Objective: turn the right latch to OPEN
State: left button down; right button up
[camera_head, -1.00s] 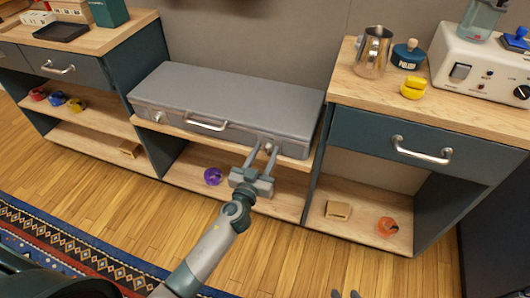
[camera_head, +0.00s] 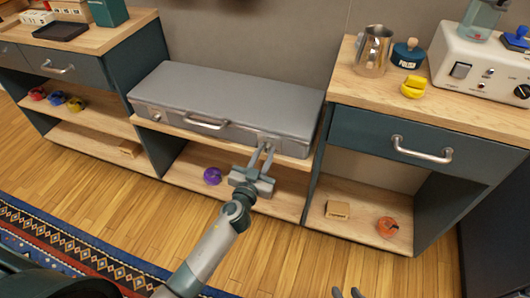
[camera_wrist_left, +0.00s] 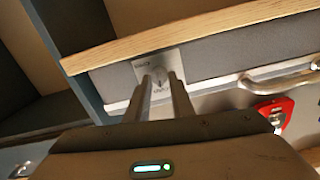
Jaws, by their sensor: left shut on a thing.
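A grey flat case (camera_head: 225,105) lies on the middle shelf unit, lid down. Its front has a handle (camera_head: 206,124) and a latch at each end. My left gripper (camera_head: 268,147) is at the right latch, and its fingers are shut on the latch's small knob. The left latch (camera_head: 155,116) is free. My right gripper (camera_head: 348,293) shows only its fingertips, apart and empty, at the bottom edge.
A purple object (camera_head: 212,176) lies on the lower shelf beneath the case. The right cabinet (camera_head: 440,120) stands higher, with a steel jug (camera_head: 373,50) and a white machine (camera_head: 475,62) on top. Open floor (camera_head: 270,262) lies in front.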

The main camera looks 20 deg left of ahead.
pick_arm(q)
jog(key=shift+m, duration=1.2)
jog(key=m, duration=0.4)
jog(key=shift+d, duration=0.15)
jog(key=m, duration=0.5)
jog(key=shift+d+f, duration=0.1)
jog(key=m, duration=0.5)
jog(key=shift+f, duration=0.15)
pick_arm(e)
jog(key=shift+w+a+r, duration=0.15)
jog(key=shift+r, duration=0.05)
pick_arm(q)
jog(key=c, duration=1.6)
grip_release()
